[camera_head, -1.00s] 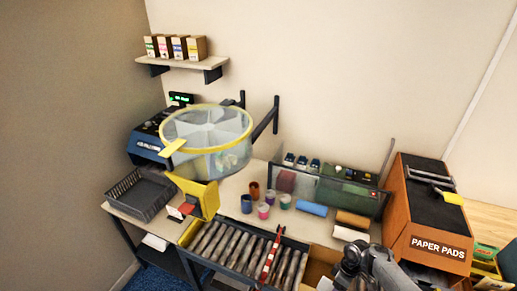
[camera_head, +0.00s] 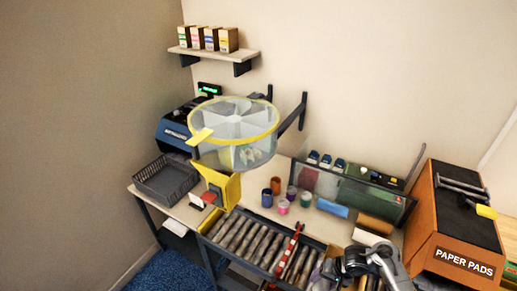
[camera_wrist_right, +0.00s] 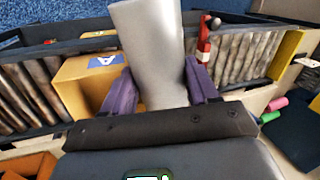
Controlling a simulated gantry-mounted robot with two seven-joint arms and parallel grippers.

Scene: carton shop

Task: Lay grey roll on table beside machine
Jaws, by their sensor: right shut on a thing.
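The grey roll (camera_wrist_right: 152,50) is a plain cylinder, seen large in the right wrist view. My right gripper (camera_wrist_right: 158,88) has its two purple fingers closed on either side of it. The roll stands out beyond the fingers, over the roller conveyor area. In the head view my right gripper (camera_head: 328,270) is low in the picture, near the conveyor's right end. The roll is hard to make out there. The table (camera_head: 262,212) holds a blue roll (camera_head: 332,208), a tan roll (camera_head: 376,223) and a white roll (camera_head: 368,237) before a machine with a clear guard (camera_head: 350,188). My left gripper is out of view.
A roller conveyor (camera_head: 245,240) with a red-and-white bar (camera_head: 290,252) runs along the front. Several small cups (camera_head: 283,208) stand on the table. A clear yellow-rimmed drum (camera_head: 233,150) overhangs its left part. An orange PAPER PADS box (camera_head: 455,255) stands at right. A cardboard box (camera_wrist_right: 85,85) is beside the roll.

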